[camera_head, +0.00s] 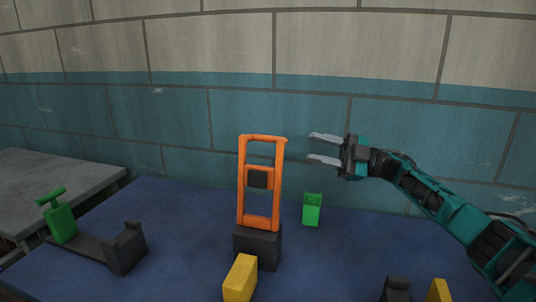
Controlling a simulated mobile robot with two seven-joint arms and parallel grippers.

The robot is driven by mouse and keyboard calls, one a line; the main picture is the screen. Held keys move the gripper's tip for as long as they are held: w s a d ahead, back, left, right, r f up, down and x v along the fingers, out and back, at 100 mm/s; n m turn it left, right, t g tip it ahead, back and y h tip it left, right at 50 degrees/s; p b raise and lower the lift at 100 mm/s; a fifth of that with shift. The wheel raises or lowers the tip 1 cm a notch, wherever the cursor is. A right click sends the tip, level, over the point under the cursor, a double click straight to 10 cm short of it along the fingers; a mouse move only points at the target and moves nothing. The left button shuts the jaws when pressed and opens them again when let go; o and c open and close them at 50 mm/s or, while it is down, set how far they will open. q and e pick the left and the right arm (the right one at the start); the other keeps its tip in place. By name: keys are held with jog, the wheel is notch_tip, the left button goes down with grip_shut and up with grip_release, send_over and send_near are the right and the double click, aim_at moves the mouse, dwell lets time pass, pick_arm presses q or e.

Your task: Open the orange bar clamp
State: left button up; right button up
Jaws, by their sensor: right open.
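The orange bar clamp (244,185) shows as an upright orange frame at the middle of the blue table, on a dark grey block (257,243). An orange crosspiece with a black block (257,180) sits partway up between its two rails. My right gripper (312,147) is open and empty, to the right of the frame's upper part and apart from it. Its two fingers point left toward the frame. My left gripper is not in view.
A dark bar with a green upright and green T-handle (60,219) lies at left. A green open-topped block (312,211) stands right of the frame. A yellow block (240,278) is in front. A blue-and-cream wall (180,110) closes the back. Bare table (180,215) shows left of the frame.

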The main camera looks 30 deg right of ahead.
aim_at(266, 138)
jog(key=x, duration=1.2)
jog(key=shift+w+a+f, duration=0.25)
jog(key=shift+w+a, duration=0.05)
jog(key=shift+w, duration=0.05)
grip_shut()
